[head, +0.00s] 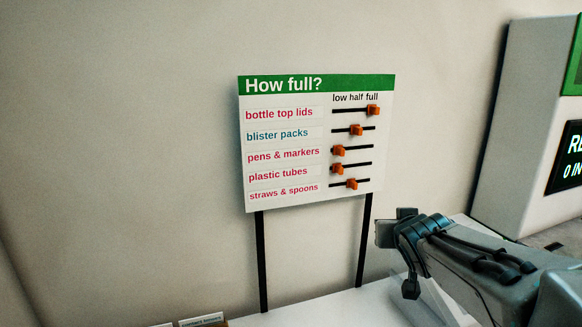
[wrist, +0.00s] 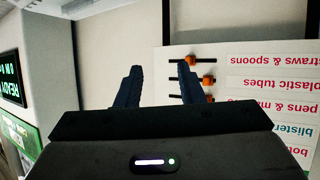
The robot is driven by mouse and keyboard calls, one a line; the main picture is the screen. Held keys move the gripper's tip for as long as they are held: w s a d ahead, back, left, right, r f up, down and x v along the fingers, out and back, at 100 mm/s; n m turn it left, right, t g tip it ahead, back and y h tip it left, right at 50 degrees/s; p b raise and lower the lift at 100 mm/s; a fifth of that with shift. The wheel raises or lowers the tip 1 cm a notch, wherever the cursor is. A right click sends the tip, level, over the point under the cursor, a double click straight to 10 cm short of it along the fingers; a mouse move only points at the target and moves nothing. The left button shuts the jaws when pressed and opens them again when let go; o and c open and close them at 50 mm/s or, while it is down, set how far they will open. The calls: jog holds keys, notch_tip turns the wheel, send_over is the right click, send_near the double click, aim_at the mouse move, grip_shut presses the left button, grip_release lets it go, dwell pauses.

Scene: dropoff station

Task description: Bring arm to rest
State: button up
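My gripper (wrist: 158,82) shows in the wrist view with its two dark fingers spread apart and nothing between them. In the head view my arm reaches in from the lower right, and its end is beside the lower right of the "How full?" board (head: 290,145). The board stands upright on two black posts. It has rows of labels with orange sliders, such as the top one (head: 373,110) at the right end of its track. In the wrist view the board (wrist: 240,110) appears upside down, to the right of and behind the fingers.
A white counter (head: 330,308) lies below the board. A pale machine (head: 520,120) with a dark display (head: 570,155) stands at the right. Small labelled items (head: 202,320) sit at the bottom edge. The wall (head: 120,150) left of the board is bare.

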jog(key=s+a+f+g, duration=0.2)
jog(key=s+f+g, duration=0.1)
jog(key=s, duration=0.4)
jog(key=s+a+f+n+g+y, duration=0.1)
jog(key=s+a+f+g, duration=0.2)
jog(key=s+f, duration=0.2)
jog(key=s+a+f+g+y, duration=0.1)
jog(key=s+a+f+g, duration=0.1)
jog(key=s+f, duration=0.3)
jog(key=s+g, duration=0.1)
jog(key=s, duration=0.3)
jog(key=shift+s+a, duration=0.25)
jog(key=shift+s, duration=0.15)
